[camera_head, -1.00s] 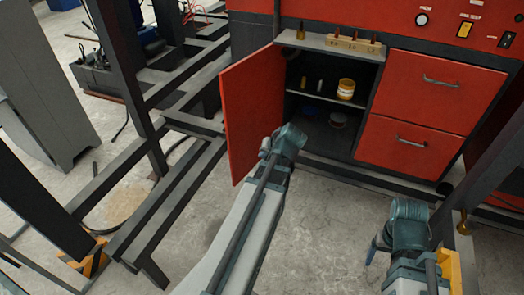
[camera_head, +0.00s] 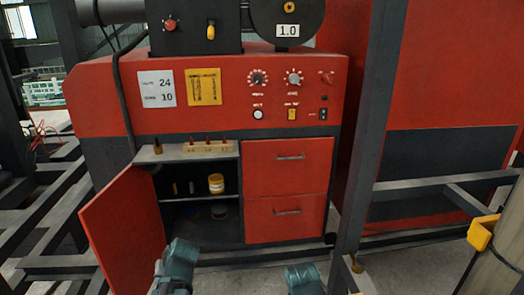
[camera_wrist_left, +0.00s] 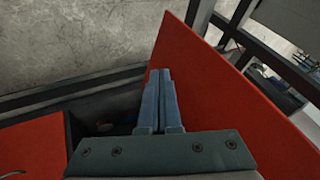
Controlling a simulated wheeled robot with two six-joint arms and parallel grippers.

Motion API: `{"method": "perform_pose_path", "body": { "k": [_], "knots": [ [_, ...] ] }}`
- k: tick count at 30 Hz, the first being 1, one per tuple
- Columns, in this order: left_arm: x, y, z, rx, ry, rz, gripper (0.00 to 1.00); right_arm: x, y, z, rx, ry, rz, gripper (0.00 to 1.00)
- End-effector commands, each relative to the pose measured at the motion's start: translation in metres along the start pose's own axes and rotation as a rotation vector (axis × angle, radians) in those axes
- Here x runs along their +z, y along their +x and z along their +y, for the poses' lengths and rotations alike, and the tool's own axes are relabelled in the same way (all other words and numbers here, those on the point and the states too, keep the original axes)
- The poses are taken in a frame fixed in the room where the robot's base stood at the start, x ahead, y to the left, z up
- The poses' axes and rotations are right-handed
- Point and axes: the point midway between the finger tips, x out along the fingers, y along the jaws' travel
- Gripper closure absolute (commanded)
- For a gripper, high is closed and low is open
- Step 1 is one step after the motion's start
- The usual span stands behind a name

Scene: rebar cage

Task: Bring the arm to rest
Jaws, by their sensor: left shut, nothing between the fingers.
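My left gripper (camera_head: 178,262) is in the head view at the bottom, in front of the open cabinet compartment and just right of its door's lower edge. In the left wrist view my left gripper (camera_wrist_left: 160,74) shows two blue-grey fingers lying together, with nothing between them. The red cabinet door (camera_wrist_left: 228,90) stands close to the right of the fingers there. My right gripper (camera_head: 304,278) is low in the head view, below the drawers. Only its upper part shows, and its fingers are hidden.
The red cabinet door (camera_head: 125,232) stands open to the left. A block with several brown-tipped pieces (camera_head: 208,147) stands on the ledge. A dark post (camera_head: 368,130) rises at right. A grey frame (camera_head: 50,215) stands at left.

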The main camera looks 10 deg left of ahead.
Motion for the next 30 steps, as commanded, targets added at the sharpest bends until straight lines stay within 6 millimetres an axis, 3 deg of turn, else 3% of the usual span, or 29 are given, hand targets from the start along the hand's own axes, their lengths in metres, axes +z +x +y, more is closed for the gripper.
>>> {"method": "perform_pose_path", "body": {
  "k": [6, 12, 15, 19, 30],
  "knots": [
    [0.047, -0.067, 0.108, 0.196, 0.26, -0.098, 1.0, 0.001, -0.015, 0.002, 0.0, 0.0, 0.0, 0.22],
    [0.11, -0.13, 0.181, 0.357, 0.523, -0.196, 1.0, 0.001, -0.024, 0.002, 0.0, 0.0, 0.0, 0.22],
    [0.135, -0.152, 0.2, 0.408, 0.619, -0.231, 1.0, 0.002, -0.027, 0.003, 0.0, 0.0, 0.0, 0.22],
    [0.154, -0.168, 0.212, 0.446, 0.69, -0.257, 1.0, 0.002, -0.028, 0.003, 0.0, 0.0, 0.0, 0.22],
    [0.159, -0.171, 0.215, 0.455, 0.709, -0.265, 1.0, 0.002, -0.028, 0.003, 0.0, 0.0, 0.0, 0.22]
  ]
}}
